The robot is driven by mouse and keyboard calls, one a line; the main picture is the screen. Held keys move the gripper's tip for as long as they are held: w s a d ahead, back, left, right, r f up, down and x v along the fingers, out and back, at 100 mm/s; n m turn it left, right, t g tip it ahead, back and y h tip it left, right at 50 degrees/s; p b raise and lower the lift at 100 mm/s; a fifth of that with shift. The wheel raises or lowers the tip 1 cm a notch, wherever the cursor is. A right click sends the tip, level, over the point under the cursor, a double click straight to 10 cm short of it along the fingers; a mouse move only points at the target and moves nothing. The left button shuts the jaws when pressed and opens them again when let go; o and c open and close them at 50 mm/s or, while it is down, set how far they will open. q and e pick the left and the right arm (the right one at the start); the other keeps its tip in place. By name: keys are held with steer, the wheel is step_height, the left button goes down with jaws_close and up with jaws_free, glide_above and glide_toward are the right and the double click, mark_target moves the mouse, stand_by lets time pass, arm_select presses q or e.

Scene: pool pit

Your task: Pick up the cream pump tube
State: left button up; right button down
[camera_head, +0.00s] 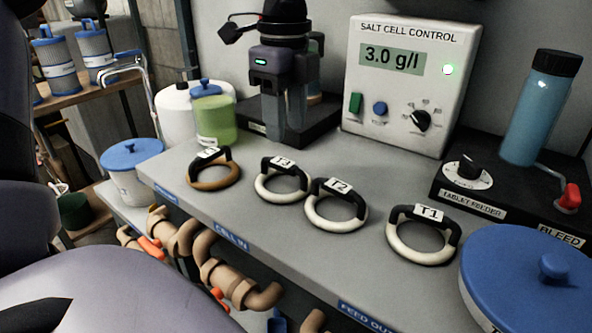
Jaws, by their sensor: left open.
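Three cream ring-shaped tubes with black clips lie on the grey counter: one tagged T1 (421,257), one tagged T2 (336,226) and one that seems tagged T3 (283,199). A similar brown-orange ring (213,186) lies to their left, its tag hard to read. I cannot tell from the view which cream ring is the pump tube meant. My left gripper (286,138) is open and empty, fingers pointing down, above the back of the counter behind the T3 ring and apart from it. My right gripper is not in view.
The salt cell control box (408,85) stands at the back. The tablet feeder base (505,195) holds a blue cylinder (541,108) at right. A blue lid (530,285) fills the right front. A green jar (214,120) stands back left. Pipes run below the counter edge.

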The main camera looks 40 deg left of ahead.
mark_target(285, 163)
arm_select(q)
steer(key=f, duration=0.6)
steer(key=shift+s+f+b, duration=0.3)
steer(key=shift+b, duration=0.05)
steer(key=shift+c, duration=0.3)
jaws_close()
